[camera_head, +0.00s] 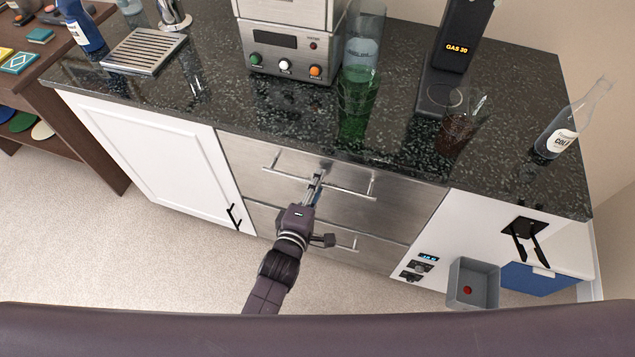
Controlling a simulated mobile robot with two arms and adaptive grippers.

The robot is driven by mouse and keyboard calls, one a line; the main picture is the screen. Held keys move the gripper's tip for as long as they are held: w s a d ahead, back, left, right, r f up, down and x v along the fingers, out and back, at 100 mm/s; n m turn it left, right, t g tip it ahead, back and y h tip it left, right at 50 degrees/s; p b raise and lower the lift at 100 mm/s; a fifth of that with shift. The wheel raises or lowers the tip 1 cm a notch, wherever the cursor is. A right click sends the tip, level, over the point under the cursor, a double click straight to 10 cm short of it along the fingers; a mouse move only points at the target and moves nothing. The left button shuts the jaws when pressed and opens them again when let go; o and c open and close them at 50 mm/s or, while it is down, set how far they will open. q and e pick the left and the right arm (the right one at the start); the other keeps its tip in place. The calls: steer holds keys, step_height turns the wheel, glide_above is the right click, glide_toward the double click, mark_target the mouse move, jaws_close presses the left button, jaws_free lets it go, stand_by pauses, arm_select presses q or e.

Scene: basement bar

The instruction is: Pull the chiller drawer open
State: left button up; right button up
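Two steel drawer fronts, one above the other, are set under the dark counter. The upper drawer (345,205) has a long bar handle (352,191), and its front looks flush with the cabinet. The lower drawer (375,252) has a similar handle, partly hidden by my arm, and also looks closed. Neither front carries a readable chiller label. My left gripper (317,180) reaches up from below, with its fingertips at the middle of the upper handle. The fingers overlap the bar in the picture; I cannot tell whether they grip it. My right gripper is not in view.
The counter (215,75) holds a steel machine (285,50), a green glass (357,100), a dark drink glass (460,130) and a bottle (570,125). A white cabinet door (160,155) is left of the drawers. A grey bin (473,282) sticks out at right.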

arm_select(q)
jaws_close()
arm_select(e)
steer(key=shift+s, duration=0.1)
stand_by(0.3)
